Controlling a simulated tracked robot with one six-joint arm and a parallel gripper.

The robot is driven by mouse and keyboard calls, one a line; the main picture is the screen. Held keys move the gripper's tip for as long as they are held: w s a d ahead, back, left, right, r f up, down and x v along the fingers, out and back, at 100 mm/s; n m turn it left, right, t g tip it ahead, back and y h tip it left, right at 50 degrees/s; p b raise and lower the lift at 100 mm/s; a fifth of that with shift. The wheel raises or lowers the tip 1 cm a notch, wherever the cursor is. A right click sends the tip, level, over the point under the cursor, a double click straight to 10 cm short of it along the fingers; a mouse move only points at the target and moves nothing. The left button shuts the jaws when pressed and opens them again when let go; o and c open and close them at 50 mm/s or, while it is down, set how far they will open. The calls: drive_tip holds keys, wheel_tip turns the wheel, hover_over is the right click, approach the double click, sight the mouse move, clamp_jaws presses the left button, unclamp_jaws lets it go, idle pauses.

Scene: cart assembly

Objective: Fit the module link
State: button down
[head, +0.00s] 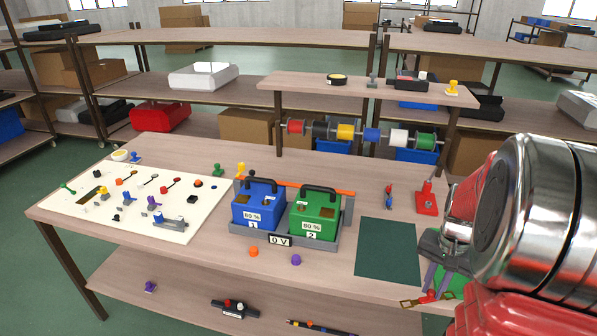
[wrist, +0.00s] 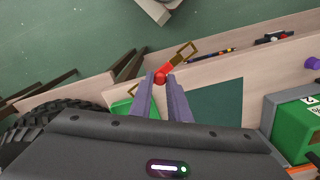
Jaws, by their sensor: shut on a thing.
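My gripper (head: 433,284) is shut on the module link (head: 431,298), a red-centred bar with brass forked ends, at the right front edge of the bench. In the wrist view the link (wrist: 185,53) sits between the tips of the two grey fingers (wrist: 161,84). A blue module (head: 258,208) marked 1 and a green module (head: 314,216) marked 2 stand side by side in a grey tray (head: 333,241). Both read 80 %, and the display in front reads 0 V. The gripper is to the right of the modules and apart from them. Their terminals are too small to tell.
A dark green mat (head: 388,251) lies between the tray and my gripper. An orange bar (head: 333,191) runs behind the modules. A white board (head: 150,203) with small parts is at the left. A red stand (head: 427,198) and cable spools (head: 345,132) are behind.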

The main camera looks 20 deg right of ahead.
drive_tip(key=w+a+n, duration=0.4)
drive_tip(key=w+a, duration=0.1)
drive_tip(key=w, duration=0.5)
drive_tip(key=w+a+n, duration=0.3)
drive_tip(key=w+a, duration=0.3)
drive_tip(key=a, duration=0.7)
drive_tip(key=w+a+f+n, duration=0.1)
drive_tip(key=w+a+n, duration=0.3)
drive_tip(key=a, duration=0.8)
drive_tip(key=shift+w+a+f, duration=0.15)
drive_tip(key=shift+w+a, duration=0.25)
drive_tip(key=shift+w, duration=0.8)
drive_tip(key=shift+s, duration=0.1)
